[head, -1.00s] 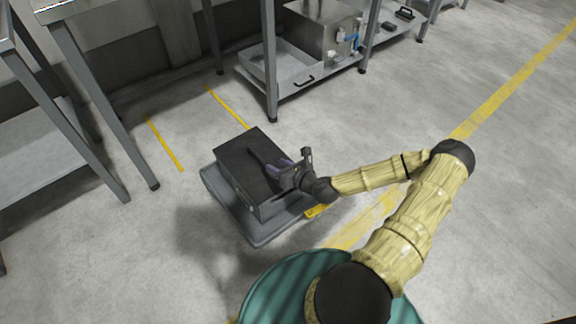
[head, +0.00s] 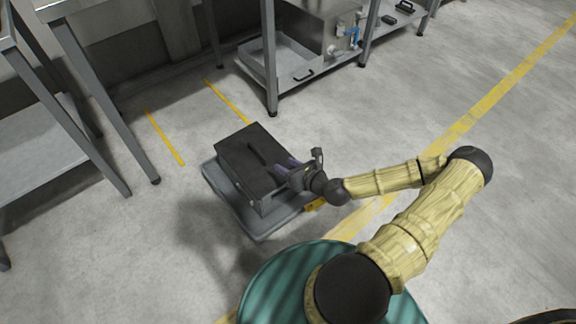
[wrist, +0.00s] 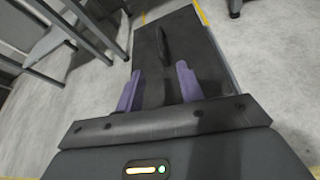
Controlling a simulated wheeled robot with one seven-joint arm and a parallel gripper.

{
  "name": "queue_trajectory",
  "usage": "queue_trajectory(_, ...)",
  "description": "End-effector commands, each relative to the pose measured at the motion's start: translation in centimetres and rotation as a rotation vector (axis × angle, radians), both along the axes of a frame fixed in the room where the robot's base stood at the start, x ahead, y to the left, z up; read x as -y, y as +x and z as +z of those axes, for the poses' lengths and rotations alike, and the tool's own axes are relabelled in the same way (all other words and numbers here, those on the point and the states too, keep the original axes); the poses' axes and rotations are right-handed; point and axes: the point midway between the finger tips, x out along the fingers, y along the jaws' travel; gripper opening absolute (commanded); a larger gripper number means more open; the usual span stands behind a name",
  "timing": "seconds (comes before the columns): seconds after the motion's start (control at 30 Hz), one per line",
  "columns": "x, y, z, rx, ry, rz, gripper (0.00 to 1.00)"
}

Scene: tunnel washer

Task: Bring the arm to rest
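My gripper (head: 285,167) is over the near right part of a dark box (head: 241,154) with a raised bar-like handle on its top. In the wrist view my gripper (wrist: 158,85) has its two purple fingers apart with nothing between them. The box (wrist: 195,45) lies below and beyond the fingers, and its handle (wrist: 163,46) is ahead of them. I cannot tell how far above the box top the fingers are. My arm is bent at the elbow and reaches left from my body.
The box stands on a grey low platform (head: 222,197) on the floor. A steel table with a lower shelf (head: 48,150) is at the left. A steel rack (head: 271,70) with a tray and a metal unit stands behind. The floor at the right is clear, crossed by a yellow line (head: 495,95).

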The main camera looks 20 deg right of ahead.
Motion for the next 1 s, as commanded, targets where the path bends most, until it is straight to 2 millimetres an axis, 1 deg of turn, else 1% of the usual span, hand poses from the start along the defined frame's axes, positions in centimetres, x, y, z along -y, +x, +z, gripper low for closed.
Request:
queue_trajectory(0.4,0.0,0.0,0.0,0.0,-0.003,0.004,0.38)
queue_trajectory(0.47,-0.3,-0.1,0.0,-0.004,-0.019,0.02,0.38)
queue_trajectory(0.57,-1.0,-0.6,0.0,-0.015,-0.091,0.091,0.38)
queue_trajectory(0.67,-2.3,-1.6,-0.1,-0.034,-0.22,0.226,0.38)
queue_trajectory(0.8,-3.6,-3.5,-0.1,-0.054,-0.453,0.471,0.38)
queue_trajectory(0.87,-3.9,-4.4,0.0,-0.059,-0.551,0.578,0.38)
queue_trajectory(1.0,-4.0,-6.1,0.9,-0.059,-0.765,0.819,0.38)
